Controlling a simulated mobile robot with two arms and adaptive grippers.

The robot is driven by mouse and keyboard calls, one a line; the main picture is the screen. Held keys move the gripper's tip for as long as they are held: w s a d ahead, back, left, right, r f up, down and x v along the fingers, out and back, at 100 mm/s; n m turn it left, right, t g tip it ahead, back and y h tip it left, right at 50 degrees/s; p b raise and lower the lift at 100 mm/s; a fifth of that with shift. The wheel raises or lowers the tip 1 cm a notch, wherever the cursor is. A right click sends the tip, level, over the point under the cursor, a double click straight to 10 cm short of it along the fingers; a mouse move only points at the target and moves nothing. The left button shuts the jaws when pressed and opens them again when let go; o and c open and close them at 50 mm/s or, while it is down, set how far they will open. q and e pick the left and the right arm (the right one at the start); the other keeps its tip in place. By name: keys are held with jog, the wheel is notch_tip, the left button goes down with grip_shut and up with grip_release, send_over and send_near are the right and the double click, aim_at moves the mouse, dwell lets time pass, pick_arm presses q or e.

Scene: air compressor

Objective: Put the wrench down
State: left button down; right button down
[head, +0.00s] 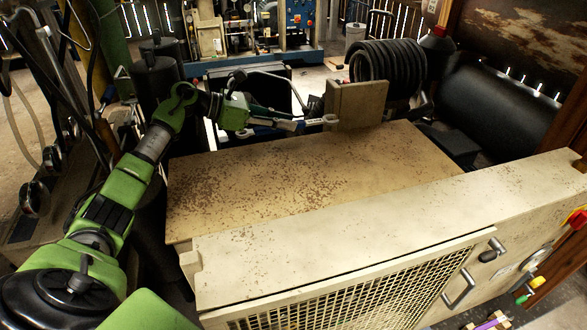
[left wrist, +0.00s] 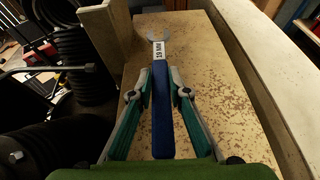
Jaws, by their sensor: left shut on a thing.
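The wrench (head: 287,125) has a blue handle and a pale metal head. It also shows in the left wrist view (left wrist: 160,105), with a "19 MM" label near its head. My left gripper (head: 268,117) is shut on the handle; its green and grey fingers lie on both sides of it in the left wrist view (left wrist: 159,90). The wrench's head points away from my gripper, toward the pale upright block. The wrench appears just over the far edge of the rusty compressor top (head: 300,180); I cannot tell if it touches. My right gripper is not in view.
The pale block (head: 356,105) stands at the top's far edge, with a coiled black hose (head: 388,68) behind it. A raised cream front panel (head: 350,227) borders the near side. A black tank (head: 500,110) lies at right. The rusty top is clear.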

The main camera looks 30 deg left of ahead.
pick_arm(q)
jog(key=s+d+f+p, duration=0.1)
jog(key=s+d, duration=0.1)
send_over(292, 178)
jog(key=f, duration=0.3)
jog(key=a+f, duration=0.1)
jog(key=shift+w+f, duration=0.3)
jog(key=shift+w, duration=0.1)
jog(key=shift+s+d+f, duration=0.35)
jog(key=shift+d+f, duration=0.15)
jog(key=shift+f, duration=0.2)
notch_tip(292, 178, down, 3)
jog(key=shift+f+b, duration=0.1)
jog(key=shift+b, duration=0.5)
jog(key=c, duration=2.2)
grip_release()
jog(key=o, duration=0.3)
